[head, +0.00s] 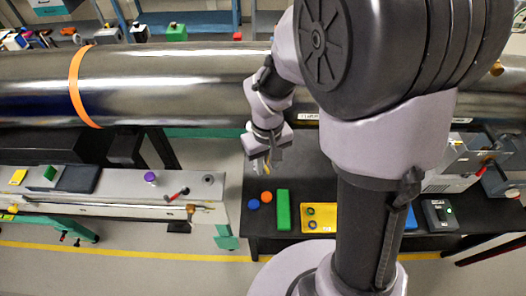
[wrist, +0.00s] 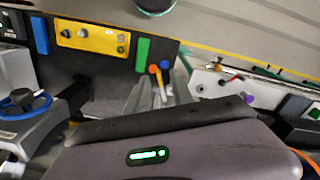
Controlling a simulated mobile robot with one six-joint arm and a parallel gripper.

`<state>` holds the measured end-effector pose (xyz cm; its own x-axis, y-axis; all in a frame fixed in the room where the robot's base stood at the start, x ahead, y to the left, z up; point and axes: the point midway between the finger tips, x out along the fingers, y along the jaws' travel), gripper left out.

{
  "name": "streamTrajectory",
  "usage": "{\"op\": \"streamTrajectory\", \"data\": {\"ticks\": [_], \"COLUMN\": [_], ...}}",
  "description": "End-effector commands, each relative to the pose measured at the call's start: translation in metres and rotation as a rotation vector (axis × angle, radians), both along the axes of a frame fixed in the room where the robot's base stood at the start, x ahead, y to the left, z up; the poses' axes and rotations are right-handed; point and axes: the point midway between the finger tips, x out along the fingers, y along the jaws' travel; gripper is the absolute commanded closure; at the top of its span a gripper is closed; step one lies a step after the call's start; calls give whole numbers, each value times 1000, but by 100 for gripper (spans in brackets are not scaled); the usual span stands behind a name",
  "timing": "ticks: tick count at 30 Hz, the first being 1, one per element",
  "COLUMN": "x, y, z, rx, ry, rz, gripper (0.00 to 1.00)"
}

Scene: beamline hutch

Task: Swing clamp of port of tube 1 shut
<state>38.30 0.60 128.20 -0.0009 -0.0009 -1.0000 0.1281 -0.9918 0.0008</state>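A long shiny metal tube (head: 180,85) with an orange band (head: 80,85) runs across the head view behind my arm; its number cannot be read. I cannot make out the port or its clamp for certain. Part of the tube is hidden by my arm.
The black table (head: 262,228) carries a green block (head: 283,210), a yellow tray (head: 319,221) and orange (head: 266,197) and blue discs (head: 253,204). A grey bench (head: 120,185) stands left. A blue-knobbed grey fixture (wrist: 22,97) is at the wrist view's left. Floor shows between the tables.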

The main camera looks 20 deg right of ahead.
Motion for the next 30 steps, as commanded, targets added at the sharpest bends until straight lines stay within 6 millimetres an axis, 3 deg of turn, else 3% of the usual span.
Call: {"op": "streamTrajectory", "data": {"ticks": [10, 15, 30], "x": [0, 0, 0], "y": [0, 0, 0], "z": [-5, -5, -4], "rx": [0, 0, 0], "ry": [0, 0, -1], "rz": [0, 0, 0], "gripper": [72, 100, 100]}}
